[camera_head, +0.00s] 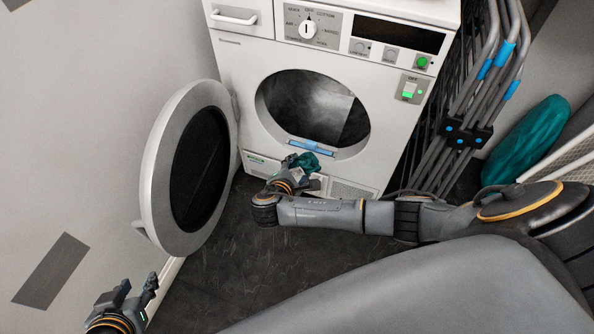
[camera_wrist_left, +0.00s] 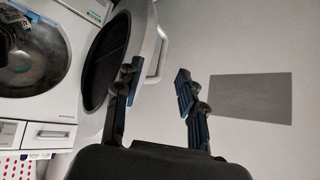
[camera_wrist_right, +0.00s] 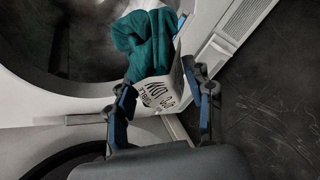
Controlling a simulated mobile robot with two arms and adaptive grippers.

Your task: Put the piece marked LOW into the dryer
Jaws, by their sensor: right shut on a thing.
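The dryer (camera_head: 225,55) stands ahead with its round opening (camera_head: 312,105) uncovered and its door (camera_head: 150,165) swung out to the left. My right gripper (camera_head: 299,168) is just below and in front of the opening. The teal piece also shows small in the head view (camera_head: 308,160), outside the drum near the lower rim. My left gripper (camera_head: 134,285) is open and empty at the lower left, near the wall; its spread fingers show in the left wrist view (camera_wrist_left: 157,80).
A folded metal rack (camera_head: 475,100) stands right of the dryer, with a teal bundle (camera_head: 535,135) beyond it. The open door stands between my left gripper and the dryer. A red-and-white perforated basket (camera_wrist_left: 22,166) shows low in the left wrist view. Dark floor (camera_head: 230,250) is clear.

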